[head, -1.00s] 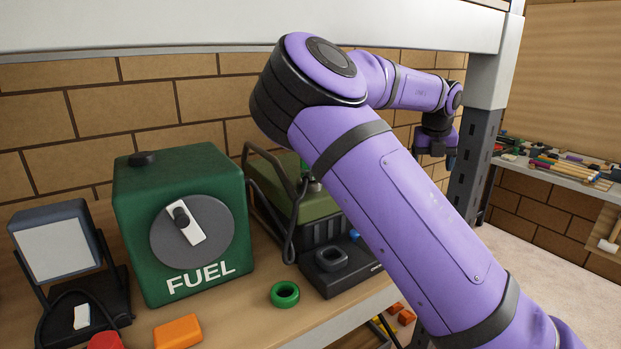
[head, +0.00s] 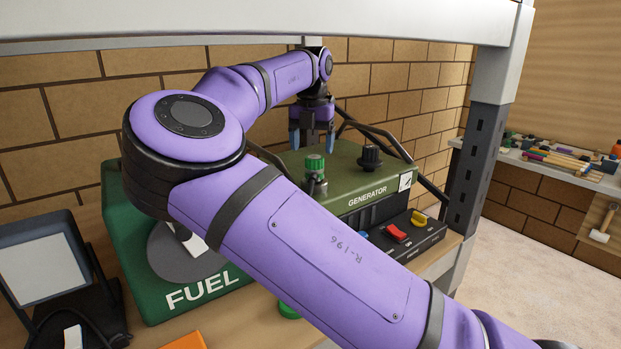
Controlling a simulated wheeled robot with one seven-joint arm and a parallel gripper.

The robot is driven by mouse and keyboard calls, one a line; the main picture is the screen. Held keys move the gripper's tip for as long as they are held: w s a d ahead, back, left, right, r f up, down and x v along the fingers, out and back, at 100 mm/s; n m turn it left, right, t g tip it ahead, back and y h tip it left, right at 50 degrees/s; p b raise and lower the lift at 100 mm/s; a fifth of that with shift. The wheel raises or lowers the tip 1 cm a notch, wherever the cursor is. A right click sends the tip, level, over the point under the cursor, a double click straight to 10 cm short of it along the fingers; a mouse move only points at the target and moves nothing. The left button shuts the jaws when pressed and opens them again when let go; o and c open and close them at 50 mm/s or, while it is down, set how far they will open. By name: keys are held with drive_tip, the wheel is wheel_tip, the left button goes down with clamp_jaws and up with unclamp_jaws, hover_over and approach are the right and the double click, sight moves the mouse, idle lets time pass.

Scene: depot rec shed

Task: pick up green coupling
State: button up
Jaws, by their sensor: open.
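The green coupling (head: 289,311) is a ring lying on the wooden shelf in front of the generator. Only a small part of it shows past my arm's lower edge. My gripper (head: 312,143) is at the back, pointing down with its blue fingers apart and nothing between them. It appears above the generator, higher and farther back than the coupling. A green-capped fitting (head: 315,165) on the generator shows just below the gripper in the picture.
The green generator (head: 350,172) with black bars and switches stands behind my arm. A green FUEL box (head: 130,270) stands left, partly hidden, beside a work lamp (head: 45,265). An orange block (head: 185,341) lies at the front. A grey post (head: 478,170) rises at right.

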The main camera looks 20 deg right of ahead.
sight(314, 157)
drive_tip(key=shift+s+d+f, duration=0.15)
drive_tip(key=shift+f, duration=1.7)
drive_tip(key=shift+s+d+f, duration=0.1)
drive_tip(key=shift+f, duration=1.7)
drive_tip(key=c, duration=1.1)
drive_tip(key=shift+o, duration=0.2)
drive_tip(key=shift+r, duration=0.45)
wheel_tip(314, 157, up, 3)
drive_tip(key=shift+f, duration=0.1)
drive_tip(key=s+a, duration=0.2)
drive_tip(key=s, duration=0.5)
drive_tip(key=s+a+r, duration=0.1)
drive_tip(key=s+a, duration=0.1)
drive_tip(key=s, duration=0.6)
drive_tip(key=shift+s+a+r, duration=0.15)
drive_tip(key=shift+a, duration=0.1)
